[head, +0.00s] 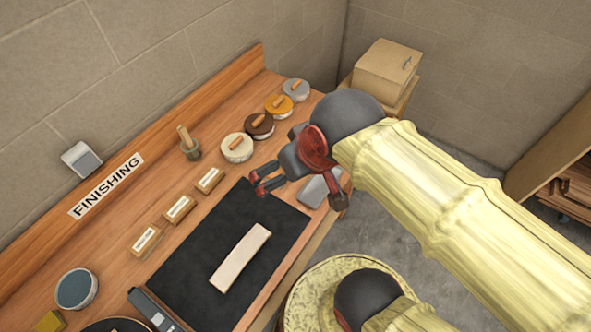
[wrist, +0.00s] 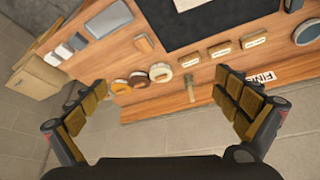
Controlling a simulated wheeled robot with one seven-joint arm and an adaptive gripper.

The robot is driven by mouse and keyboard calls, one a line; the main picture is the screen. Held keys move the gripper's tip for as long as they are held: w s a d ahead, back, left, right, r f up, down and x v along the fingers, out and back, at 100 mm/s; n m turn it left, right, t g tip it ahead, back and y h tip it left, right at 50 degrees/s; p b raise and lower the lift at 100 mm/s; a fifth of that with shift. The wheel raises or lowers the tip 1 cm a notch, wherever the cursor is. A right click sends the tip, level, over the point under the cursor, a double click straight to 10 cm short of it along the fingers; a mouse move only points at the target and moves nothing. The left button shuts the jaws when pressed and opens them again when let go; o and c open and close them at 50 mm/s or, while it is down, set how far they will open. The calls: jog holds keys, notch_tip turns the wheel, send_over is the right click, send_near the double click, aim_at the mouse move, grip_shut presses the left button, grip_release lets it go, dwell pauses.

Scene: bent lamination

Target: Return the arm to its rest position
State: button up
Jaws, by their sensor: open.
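My gripper (head: 262,183) is open and empty in the head view, held above the bench near the upper right corner of the black mat. In the wrist view my gripper (wrist: 165,112) shows two wide-apart fingers with nothing between them but the bench and wall beyond. My arm, in a yellow cover, reaches in from the right of the head view and hides part of the bench's right end.
The wooden bench (head: 200,228) holds a black mat (head: 275,220) with a pale strip (head: 240,257) on it. A cardboard box (head: 387,70) stands beyond the bench.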

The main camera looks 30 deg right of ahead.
jog(key=shift+s+d+f, duration=0.15)
jog(key=shift+s+d, duration=0.05)
jog(key=shift+s, duration=0.3)
jog(key=shift+f, duration=0.1)
notch_tip(320, 180, down, 10)
jog(key=b, duration=1)
jog(key=shift+f+b, duration=0.15)
jog(key=shift+b, duration=0.15)
